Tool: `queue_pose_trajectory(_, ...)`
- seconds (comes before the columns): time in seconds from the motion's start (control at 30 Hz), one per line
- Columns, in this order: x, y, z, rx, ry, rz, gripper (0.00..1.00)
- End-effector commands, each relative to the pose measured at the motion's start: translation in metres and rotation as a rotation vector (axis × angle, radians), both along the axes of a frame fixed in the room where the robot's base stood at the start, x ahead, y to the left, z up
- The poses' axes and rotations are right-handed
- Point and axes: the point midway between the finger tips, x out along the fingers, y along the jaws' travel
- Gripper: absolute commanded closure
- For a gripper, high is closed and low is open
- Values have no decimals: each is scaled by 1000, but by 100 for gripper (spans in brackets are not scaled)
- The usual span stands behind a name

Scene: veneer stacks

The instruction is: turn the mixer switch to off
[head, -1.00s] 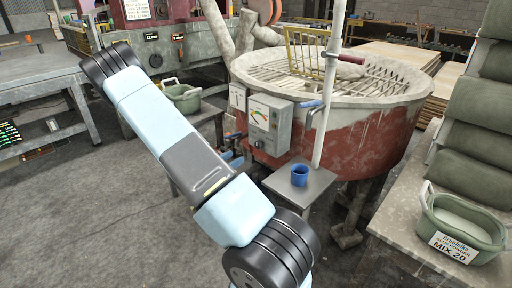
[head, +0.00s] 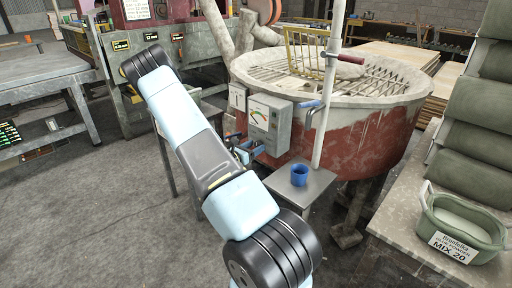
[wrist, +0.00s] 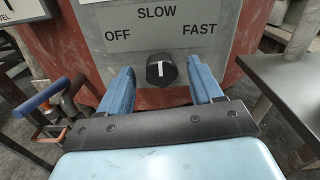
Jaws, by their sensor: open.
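The mixer switch (wrist: 161,70) is a round black knob with a white mark on a grey plate (wrist: 215,62). Its mark points up toward SLOW; OFF is printed to the left and FAST to the right. In the wrist view my gripper (wrist: 158,76) is open, with one blue finger on each side of the knob and gaps between them. In the head view my gripper (head: 246,150) is at the lower part of the grey control box (head: 268,125) on the mixer (head: 350,140), a red tub with a pale rim. The switch is not clear there.
A small metal stand (head: 312,188) with a blue mug (head: 299,174) is right of my gripper. A white pole (head: 328,100) rises beside the control box. Blue-handled levers (wrist: 38,98) are close on the left in the wrist view. A green tub (head: 470,222) sits at right.

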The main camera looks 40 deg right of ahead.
Motion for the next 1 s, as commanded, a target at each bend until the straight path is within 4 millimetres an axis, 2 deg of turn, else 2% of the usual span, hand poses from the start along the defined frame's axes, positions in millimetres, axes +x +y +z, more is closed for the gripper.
queue_pose_trajectory(0.17,1,-10,0,1,0,0,35)
queue_pose_trajectory(0.47,1,-11,0,1,0,0,36)
queue_pose_trajectory(1.0,1,-10,0,0,0,1,88)
